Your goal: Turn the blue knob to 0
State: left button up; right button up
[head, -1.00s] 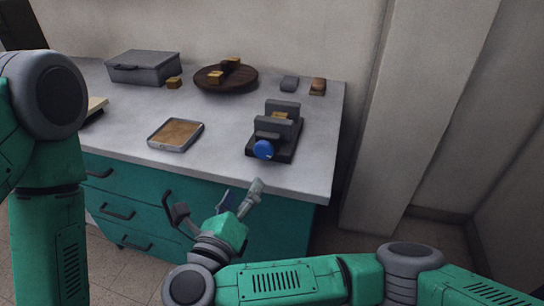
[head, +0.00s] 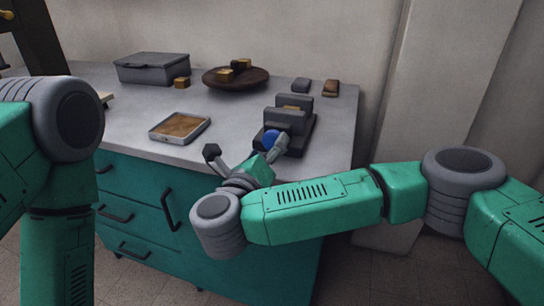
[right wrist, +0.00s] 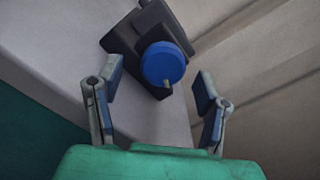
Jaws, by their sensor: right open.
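The blue knob (head: 270,138) is on the front of a dark grey vise-like device (head: 293,118) near the right front edge of the counter. In the right wrist view the round blue knob (right wrist: 163,64) faces me, with a small pale pointer at its lower edge. My right gripper (head: 246,152) is open just in front of the knob. In the wrist view its fingers (right wrist: 155,90) are spread to either side, below the knob, and apart from it. No numbers on the dial are legible. My left arm shows at the left; its gripper is out of view.
A shallow tray (head: 153,134) with a brown inside lies left of the device. A grey box (head: 152,70), a round dark board (head: 250,83) with small blocks, and two small blocks stand at the back. Green drawers with handles are below the counter (head: 235,115).

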jog(key=shift+x, duration=1.45)
pick_arm(q)
jog(key=shift+f, duration=0.35)
pick_arm(e)
jog(key=shift+r, duration=0.1)
jog(key=shift+s, duration=0.1)
jog(key=c, duration=1.2)
pick_arm(q)
jog(key=shift+r, duration=0.15)
